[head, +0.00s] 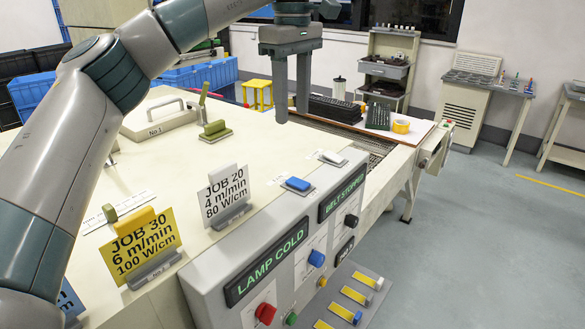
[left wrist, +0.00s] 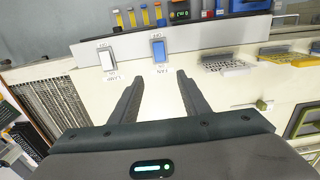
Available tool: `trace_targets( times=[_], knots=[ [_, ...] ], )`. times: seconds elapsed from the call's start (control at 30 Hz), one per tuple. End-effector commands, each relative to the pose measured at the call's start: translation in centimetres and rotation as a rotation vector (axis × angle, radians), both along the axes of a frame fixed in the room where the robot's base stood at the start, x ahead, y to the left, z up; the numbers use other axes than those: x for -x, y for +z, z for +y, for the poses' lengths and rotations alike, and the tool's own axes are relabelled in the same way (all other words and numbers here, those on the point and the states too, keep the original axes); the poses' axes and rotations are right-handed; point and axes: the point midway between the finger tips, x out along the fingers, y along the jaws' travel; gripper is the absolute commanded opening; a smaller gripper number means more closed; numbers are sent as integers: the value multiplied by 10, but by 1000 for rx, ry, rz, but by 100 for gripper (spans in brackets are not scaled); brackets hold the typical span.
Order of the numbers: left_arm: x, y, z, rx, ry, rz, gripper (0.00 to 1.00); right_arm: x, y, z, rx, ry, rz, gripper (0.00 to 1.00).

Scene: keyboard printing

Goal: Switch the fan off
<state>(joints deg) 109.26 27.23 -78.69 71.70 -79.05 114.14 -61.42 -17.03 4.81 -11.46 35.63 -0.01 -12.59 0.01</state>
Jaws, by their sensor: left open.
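In the left wrist view this blue switch (left wrist: 158,49) has a small upside-down label that seems to read FAN. A white rocker switch (head: 331,157) is beside it, and also shows in the left wrist view (left wrist: 106,58). Which way the blue rocker is tipped I cannot tell. My left gripper (head: 291,115) is open and empty, pointing down above the machine top. In the left wrist view its fingers (left wrist: 158,85) are apart, short of the switches. My right gripper is out of view.
Job cards, yellow (head: 143,245) and white (head: 226,194), stand on the machine top near the panel. Displays read LAMP COLD (head: 267,263) and BELT STOPPED (head: 341,194). A red knob (head: 265,314) is on the panel front. A handled cover (head: 160,125) lies farther back.

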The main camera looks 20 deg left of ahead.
Motion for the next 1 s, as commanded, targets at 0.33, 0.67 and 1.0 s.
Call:
trace_targets(
  times=[0.33,0.67,1.0],
  knots=[
    [1,-58,0,-1,0,3,42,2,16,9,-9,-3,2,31],
    [1,-115,0,0,0,3,42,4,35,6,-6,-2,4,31],
    [0,-148,0,1,0,0,42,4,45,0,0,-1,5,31]
  ],
)
